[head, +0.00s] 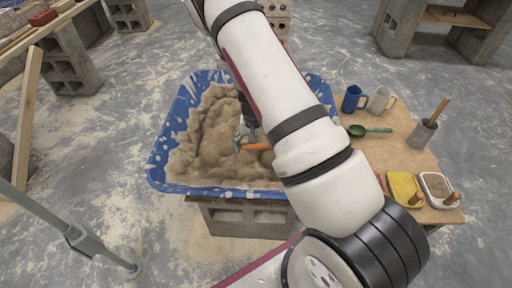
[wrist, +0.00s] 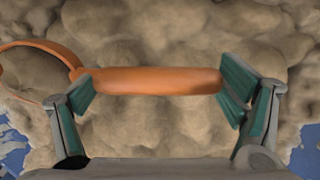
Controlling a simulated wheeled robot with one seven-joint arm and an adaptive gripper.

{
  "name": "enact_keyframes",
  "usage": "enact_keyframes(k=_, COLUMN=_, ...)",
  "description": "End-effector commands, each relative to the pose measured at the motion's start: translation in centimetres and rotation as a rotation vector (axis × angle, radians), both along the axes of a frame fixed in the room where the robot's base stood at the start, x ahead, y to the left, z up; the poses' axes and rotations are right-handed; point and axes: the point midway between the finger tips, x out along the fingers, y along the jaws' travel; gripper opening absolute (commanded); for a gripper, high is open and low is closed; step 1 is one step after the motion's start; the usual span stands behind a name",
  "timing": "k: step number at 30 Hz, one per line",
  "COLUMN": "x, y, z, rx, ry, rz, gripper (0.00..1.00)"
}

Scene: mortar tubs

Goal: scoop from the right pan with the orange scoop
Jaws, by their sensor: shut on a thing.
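My gripper (head: 250,142) is over the sandy, lumpy mortar (head: 212,140) in the big blue tub (head: 170,187). It is shut on the handle of the orange scoop (head: 258,147). In the wrist view, the scoop's handle (wrist: 150,82) lies level across the jaws (wrist: 157,88), with its round rim at the left. Mortar colour shows inside the rim; I cannot tell whether it is a load or the heap beyond. Two small pans lie on the table at right, a yellow one (head: 405,187) and a white one (head: 439,189) at the far right with brownish contents.
The wooden table (head: 400,155) at right also holds a blue mug (head: 352,98), a pale mug (head: 380,102), a green scoop (head: 370,131) and a grey pot (head: 421,133) with a stick. Concrete blocks (head: 248,217) support the tub. My arm hides its right part.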

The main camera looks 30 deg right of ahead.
Motion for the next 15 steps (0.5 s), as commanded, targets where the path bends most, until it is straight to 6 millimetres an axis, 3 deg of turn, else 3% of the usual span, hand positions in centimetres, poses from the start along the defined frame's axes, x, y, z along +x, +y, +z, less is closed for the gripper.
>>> enact_keyframes(k=15, x=0.3, y=0.5, z=4.9, rx=-0.026, ry=0.017, rz=0.003, gripper=0.27)
